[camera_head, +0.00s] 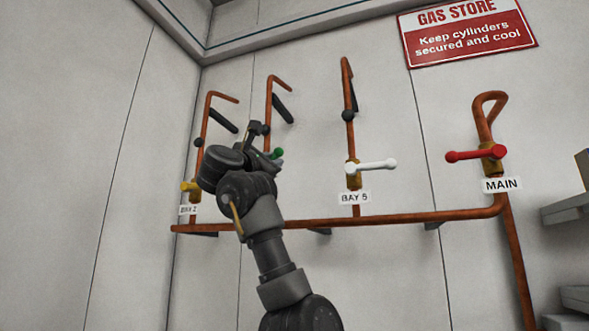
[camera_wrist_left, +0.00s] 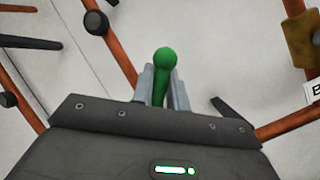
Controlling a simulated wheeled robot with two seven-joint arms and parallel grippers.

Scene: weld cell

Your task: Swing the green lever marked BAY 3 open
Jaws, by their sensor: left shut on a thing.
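The green lever (camera_head: 277,153) shows as a small green end beside my left gripper (camera_head: 268,160) in the head view. My left arm hides the rest of that lever, its valve and its label. In the left wrist view the green lever (camera_wrist_left: 161,80) stands between the two grey fingers of my left gripper (camera_wrist_left: 163,88), with its round knob above the fingertips. The fingers are shut on it. My right gripper is in neither view.
A white lever (camera_head: 371,166) marked BAY 5, a red lever (camera_head: 476,154) marked MAIN and a yellow lever (camera_head: 188,187) sit on copper pipes. A horizontal copper pipe (camera_head: 400,218) runs below them. Grey shelves (camera_head: 569,210) stand at the right edge.

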